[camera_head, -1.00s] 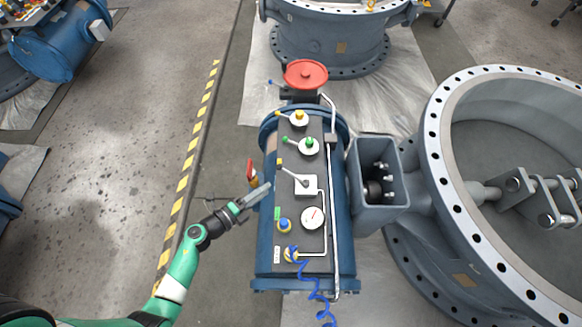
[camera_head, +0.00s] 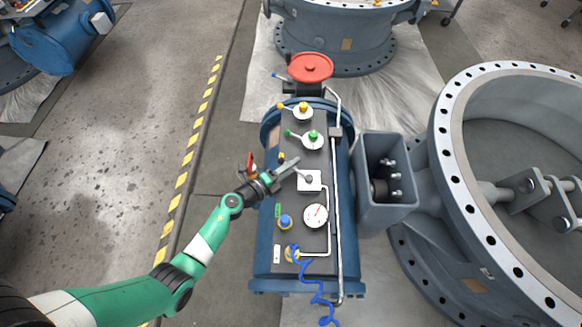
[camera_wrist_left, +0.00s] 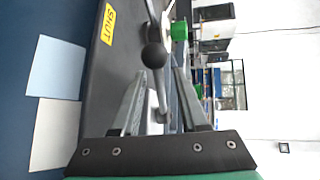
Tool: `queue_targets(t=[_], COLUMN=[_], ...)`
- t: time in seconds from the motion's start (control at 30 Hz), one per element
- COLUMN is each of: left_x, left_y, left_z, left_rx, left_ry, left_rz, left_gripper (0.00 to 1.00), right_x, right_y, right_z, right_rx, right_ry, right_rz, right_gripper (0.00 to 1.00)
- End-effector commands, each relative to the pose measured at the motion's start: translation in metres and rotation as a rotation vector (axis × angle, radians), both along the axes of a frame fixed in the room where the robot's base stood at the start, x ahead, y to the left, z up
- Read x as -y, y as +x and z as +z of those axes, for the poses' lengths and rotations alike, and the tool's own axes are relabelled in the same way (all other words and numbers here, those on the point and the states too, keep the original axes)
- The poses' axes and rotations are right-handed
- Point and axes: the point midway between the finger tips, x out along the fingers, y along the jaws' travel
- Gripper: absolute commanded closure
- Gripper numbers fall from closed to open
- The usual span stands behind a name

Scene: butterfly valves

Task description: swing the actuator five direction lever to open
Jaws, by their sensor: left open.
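The blue actuator (camera_head: 264,230) stands in the middle of the head view with a dark control panel on top. In the left wrist view the lever's black ball knob (camera_wrist_left: 154,55) and metal rod show between the fingers. A yellow SHUT label (camera_wrist_left: 107,25) lies left of the knob. My left gripper (camera_head: 286,169) is open, its fingers on either side of the lever; I cannot tell whether they touch it. My right gripper is out of view.
Yellow (camera_head: 303,108) and green (camera_head: 313,136) levers sit farther up the panel, below a red handwheel (camera_head: 310,67). A gauge (camera_head: 315,215), a silver pipe (camera_head: 336,230) and a coiled blue hose (camera_head: 318,295) are close by. A large grey valve (camera_head: 445,150) stands right.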

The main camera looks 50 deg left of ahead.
Motion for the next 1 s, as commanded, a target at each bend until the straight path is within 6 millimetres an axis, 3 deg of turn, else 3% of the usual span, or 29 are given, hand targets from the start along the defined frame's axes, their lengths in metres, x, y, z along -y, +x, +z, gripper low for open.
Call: queue_targets(t=[0.07, 0.3, 1.0], left_x=[-0.0001, -0.0002, -0.0002], left_y=[-0.0003, -0.0003, -0.0002], left_z=[0.0002, 0.0003, 0.0008], left_rx=[0.000, 0.000, 0.002], left_ry=[0.000, 0.000, 0.000], left_rz=[0.000, 0.000, 0.000], left_gripper=[0.60, 1.00, 1.00], right_x=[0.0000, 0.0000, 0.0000], right_y=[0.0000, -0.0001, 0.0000], right_z=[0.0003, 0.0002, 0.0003], right_rx=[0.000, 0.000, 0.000], right_ry=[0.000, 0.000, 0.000], right_rz=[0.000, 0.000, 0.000], right_gripper=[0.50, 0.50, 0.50])
